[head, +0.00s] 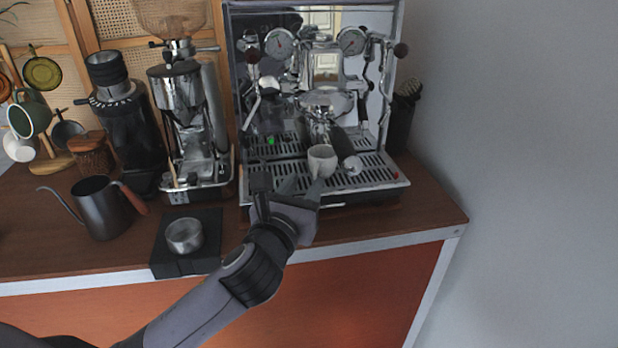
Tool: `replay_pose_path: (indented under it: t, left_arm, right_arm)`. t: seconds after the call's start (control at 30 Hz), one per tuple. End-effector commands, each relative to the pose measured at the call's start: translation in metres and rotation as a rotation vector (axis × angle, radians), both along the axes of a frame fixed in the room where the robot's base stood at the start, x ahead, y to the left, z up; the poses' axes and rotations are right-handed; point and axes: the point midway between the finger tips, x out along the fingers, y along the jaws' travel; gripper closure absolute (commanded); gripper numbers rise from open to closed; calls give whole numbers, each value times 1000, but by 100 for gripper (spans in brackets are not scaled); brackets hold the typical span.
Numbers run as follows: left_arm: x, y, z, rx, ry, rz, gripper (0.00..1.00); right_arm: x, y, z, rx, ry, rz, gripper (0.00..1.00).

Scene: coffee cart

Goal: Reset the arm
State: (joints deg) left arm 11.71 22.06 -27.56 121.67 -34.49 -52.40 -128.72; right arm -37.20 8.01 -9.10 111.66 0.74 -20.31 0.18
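My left arm reaches in from the lower left, and its gripper (303,186) is at the front edge of the espresso machine's drip tray (377,174). Its fingers look spread apart, with nothing seen between them. A small white cup (322,160) stands upright on the drip tray, just beyond the fingertips. One fingertip overlaps the cup's lower edge in the picture; I cannot tell whether they touch. My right gripper is not in view.
A grinder (185,120), a dark kettle (100,208) and a metal cup on a black scale (184,236) stand left. A wall (530,150) closes the right side.

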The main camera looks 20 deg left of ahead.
Motion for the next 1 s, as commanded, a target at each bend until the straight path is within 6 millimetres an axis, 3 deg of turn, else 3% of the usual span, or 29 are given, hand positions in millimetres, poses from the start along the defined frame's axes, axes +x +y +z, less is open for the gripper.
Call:
replay_pose_path:
  t: [0.17,0.57,0.73,1.0]
  left_arm:
    - [-11,-1,0,0,0,-2,62]
    - [-13,0,-3,-35,11,5,62]
    - [-28,6,-31,-308,93,53,62]
    - [-79,20,-103,-1029,274,305,62]
  right_arm:
    - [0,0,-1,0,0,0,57]
    - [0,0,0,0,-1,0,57]
    - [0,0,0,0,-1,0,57]
    - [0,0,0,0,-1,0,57]
